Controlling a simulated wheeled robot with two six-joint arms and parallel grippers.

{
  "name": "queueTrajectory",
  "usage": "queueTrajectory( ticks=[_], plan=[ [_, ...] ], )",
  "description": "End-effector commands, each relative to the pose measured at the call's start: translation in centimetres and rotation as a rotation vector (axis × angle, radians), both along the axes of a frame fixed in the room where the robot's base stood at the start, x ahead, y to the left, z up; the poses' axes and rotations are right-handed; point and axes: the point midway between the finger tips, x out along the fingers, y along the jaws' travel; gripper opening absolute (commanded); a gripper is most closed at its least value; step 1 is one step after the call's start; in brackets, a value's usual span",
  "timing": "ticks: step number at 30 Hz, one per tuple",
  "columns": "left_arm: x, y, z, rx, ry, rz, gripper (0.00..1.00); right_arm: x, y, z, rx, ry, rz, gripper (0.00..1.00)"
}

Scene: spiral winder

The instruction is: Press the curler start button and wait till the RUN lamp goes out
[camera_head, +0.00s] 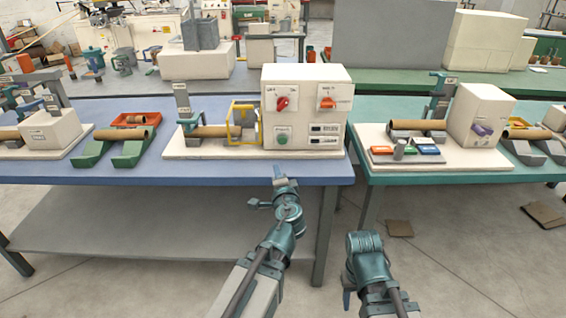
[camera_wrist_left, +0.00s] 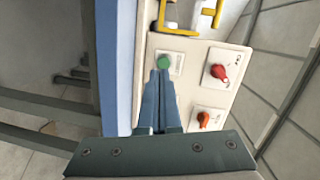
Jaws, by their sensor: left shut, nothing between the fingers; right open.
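The curler is a cream control box (camera_head: 305,78) on a cream base at the right end of the blue table. Its green round button (camera_head: 282,139) is low on the front face. The button also shows in the left wrist view (camera_wrist_left: 164,62). My left gripper (camera_head: 279,172) is shut and empty, below the button in the head view. In the left wrist view its fingertips (camera_wrist_left: 163,76) point at the button and almost overlap it; I cannot tell whether they touch. No lit RUN lamp can be made out. Only my right arm shows at lower right, without clear fingers.
The box carries a red knob (camera_head: 282,103), an orange-red switch (camera_head: 327,102) and two dark displays (camera_head: 325,128). A yellow frame (camera_head: 243,122) and a brown tube (camera_head: 208,131) sit left of it. A teal table (camera_head: 440,178) with another machine stands to the right.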

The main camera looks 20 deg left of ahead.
Motion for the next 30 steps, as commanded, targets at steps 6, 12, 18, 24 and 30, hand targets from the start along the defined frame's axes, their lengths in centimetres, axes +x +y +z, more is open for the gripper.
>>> queueTrajectory(
  ticks=[6, 12, 18, 24, 30],
  plan=[
    [1.3, -0.9, -0.9, 0.184, -0.039, -0.125, 0.0, 0.0, 0.0, -3.2, 0.0, 0.0, 0.0, 0.5],
    [1.6, -1.2, -0.8, 0.234, -0.044, -0.162, 0.0, 0.0, 0.0, -3.5, 0.0, 0.0, 0.0, 0.5],
    [1.6, -1.3, -0.7, 0.235, -0.044, -0.163, 0.0, 0.0, 0.0, -3.4, 0.0, 0.0, 0.0, 0.5],
    [1.8, -1.2, -0.7, 0.234, -0.044, -0.162, 0.0, 0.0, 0.0, -3.4, 0.0, 0.0, 0.0, 0.5],
    [3.3, -0.8, -0.7, 0.233, -0.044, -0.161, 0.0, 0.0, 0.0, -3.5, 0.0, 0.0, 0.0, 0.5]
  ],
)
